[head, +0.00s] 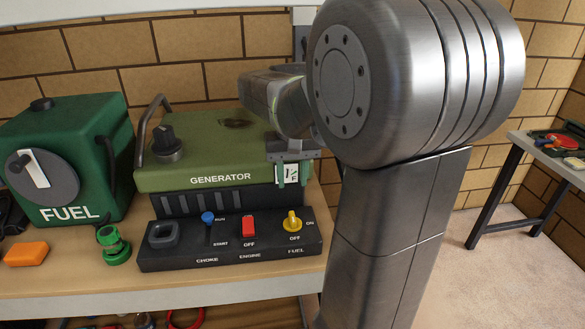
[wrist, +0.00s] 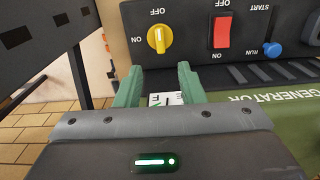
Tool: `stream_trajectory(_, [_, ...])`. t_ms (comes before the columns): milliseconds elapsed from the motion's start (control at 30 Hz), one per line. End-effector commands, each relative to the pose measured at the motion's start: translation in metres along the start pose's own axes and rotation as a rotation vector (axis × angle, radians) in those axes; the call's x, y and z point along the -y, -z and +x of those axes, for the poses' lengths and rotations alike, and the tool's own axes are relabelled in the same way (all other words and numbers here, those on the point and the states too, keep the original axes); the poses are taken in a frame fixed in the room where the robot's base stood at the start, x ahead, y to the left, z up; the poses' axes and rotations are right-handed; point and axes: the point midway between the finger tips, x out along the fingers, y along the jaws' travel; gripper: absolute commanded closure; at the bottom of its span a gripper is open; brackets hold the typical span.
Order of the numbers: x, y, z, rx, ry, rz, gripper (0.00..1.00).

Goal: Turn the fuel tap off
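The fuel tap is a yellow knob (head: 293,221) at the right end of the black control panel (head: 190,259). It also shows in the wrist view (wrist: 159,40), with OFF printed above it and a white mark running roughly up and down, in line with OFF. I cannot tell which end of the mark is the pointer. My gripper (head: 291,173) is above and behind the knob in the head view, its green fingers spread apart. In the wrist view my gripper (wrist: 159,82) is open and empty, short of the knob; a small white gauge (wrist: 166,99) shows between the fingers.
Beside the knob are a red engine switch (head: 249,226) and a blue choke lever (head: 208,218). The green generator (head: 215,150) stands behind the panel. A green fuel can (head: 100,150) with a white-handled dial, an orange block (head: 26,254) and a green fitting (head: 113,245) are left.

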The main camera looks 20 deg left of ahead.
Motion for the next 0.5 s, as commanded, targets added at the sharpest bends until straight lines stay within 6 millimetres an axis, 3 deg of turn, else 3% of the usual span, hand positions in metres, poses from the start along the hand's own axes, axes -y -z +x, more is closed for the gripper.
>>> stream_trajectory(200, [0.0,0.001,-0.022,-0.002,0.0,0.0,0.65])
stream_trajectory(500, [0.0,0.0,-0.024,0.0,0.0,0.0,0.65])
